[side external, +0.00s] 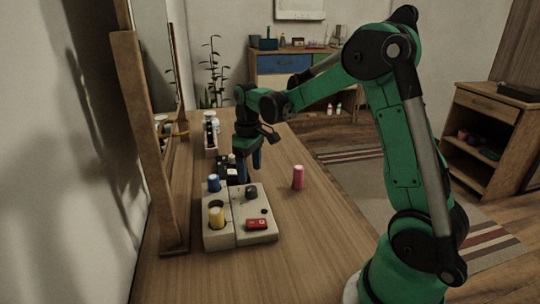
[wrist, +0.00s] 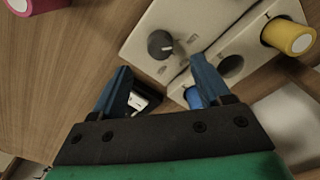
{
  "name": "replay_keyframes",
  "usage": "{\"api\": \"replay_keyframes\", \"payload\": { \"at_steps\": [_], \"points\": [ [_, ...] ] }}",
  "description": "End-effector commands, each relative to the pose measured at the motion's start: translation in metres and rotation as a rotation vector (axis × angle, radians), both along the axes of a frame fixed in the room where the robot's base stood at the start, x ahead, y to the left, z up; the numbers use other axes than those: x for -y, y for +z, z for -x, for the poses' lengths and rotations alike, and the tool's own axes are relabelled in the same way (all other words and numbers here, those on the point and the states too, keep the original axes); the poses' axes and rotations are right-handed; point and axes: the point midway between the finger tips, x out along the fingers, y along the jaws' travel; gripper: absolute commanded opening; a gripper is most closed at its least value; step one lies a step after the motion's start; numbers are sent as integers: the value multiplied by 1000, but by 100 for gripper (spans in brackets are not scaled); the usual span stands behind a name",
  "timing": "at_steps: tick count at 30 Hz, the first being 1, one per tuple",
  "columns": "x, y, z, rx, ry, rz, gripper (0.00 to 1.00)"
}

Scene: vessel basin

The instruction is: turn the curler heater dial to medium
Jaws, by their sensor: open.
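The curler heater (side external: 240,234) is a pale box on the wooden table, with a panel half and a half with curler wells. Its dial (wrist: 160,44) is a dark round knob on the panel; it also shows in the side view (side external: 251,192). Small marks lie around the dial, too blurred to read, and I cannot tell its setting. My gripper (wrist: 160,65) points down with its blue fingers open and empty. In the wrist view the dial shows just beyond the gap between the fingertips. In the side view my gripper (side external: 250,170) hangs above the heater's far end.
A blue curler (side external: 214,184) and a yellow curler (side external: 217,217) stand in wells. A red switch (side external: 256,224) is on the panel's near end. A pink curler (side external: 298,177) stands on the table right of the heater. Dark items (side external: 229,170) lie behind it; a mirror (side external: 152,140) stands left.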

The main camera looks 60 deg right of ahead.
Motion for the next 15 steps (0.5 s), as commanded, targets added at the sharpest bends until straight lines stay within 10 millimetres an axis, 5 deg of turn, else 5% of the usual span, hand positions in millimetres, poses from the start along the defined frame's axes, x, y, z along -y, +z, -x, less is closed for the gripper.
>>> {"api": "replay_keyframes", "payload": {
  "at_steps": [9, 15],
  "points": [
    [0, -41, 0, 2, -1, 1, 70],
    [0, -50, 0, 3, -1, 1, 70]
  ]
}}
